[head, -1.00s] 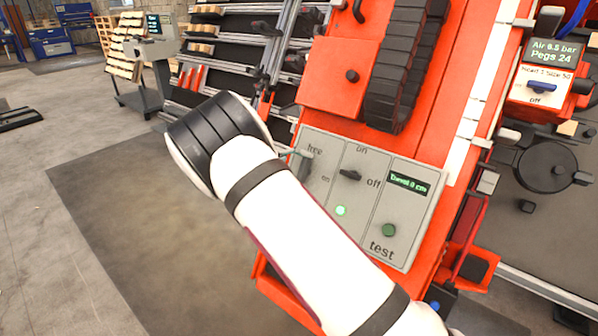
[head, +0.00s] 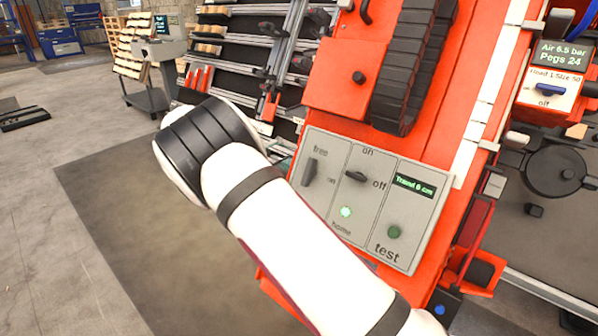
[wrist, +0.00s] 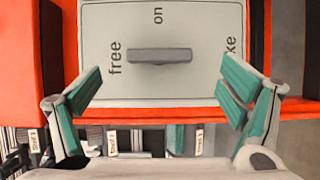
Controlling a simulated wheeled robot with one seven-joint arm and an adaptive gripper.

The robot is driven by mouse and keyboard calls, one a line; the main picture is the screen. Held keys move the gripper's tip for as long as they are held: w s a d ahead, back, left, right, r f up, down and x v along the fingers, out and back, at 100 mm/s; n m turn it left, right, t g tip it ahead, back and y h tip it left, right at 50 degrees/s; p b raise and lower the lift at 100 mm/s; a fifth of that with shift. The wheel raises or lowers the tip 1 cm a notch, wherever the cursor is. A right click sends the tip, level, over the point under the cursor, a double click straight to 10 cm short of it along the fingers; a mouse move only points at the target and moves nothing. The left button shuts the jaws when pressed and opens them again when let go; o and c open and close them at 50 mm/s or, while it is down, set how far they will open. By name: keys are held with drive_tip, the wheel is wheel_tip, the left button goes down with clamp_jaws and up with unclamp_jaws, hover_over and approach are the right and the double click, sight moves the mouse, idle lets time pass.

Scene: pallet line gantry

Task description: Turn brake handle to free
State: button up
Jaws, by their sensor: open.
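The brake handle (wrist: 160,56) is a dark grey bar on the grey control panel (wrist: 200,25). In the wrist view it lies level, its left end close to the word "free", with "on" above it. In the head view the handle (head: 309,172) stands upright along the panel, below "free" and left of "on". My gripper (wrist: 158,88) is open and empty, its green-padded fingers spread wide to either side of the handle, apart from it. In the head view my white arm hides most of my gripper.
The panel also carries an on/off switch (head: 356,176), a green lamp (head: 346,211), a green test button (head: 393,231) and a small display (head: 415,186). The orange machine (head: 340,85) surrounds it.

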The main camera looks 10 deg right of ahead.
drive_tip(key=shift+v, duration=2.75)
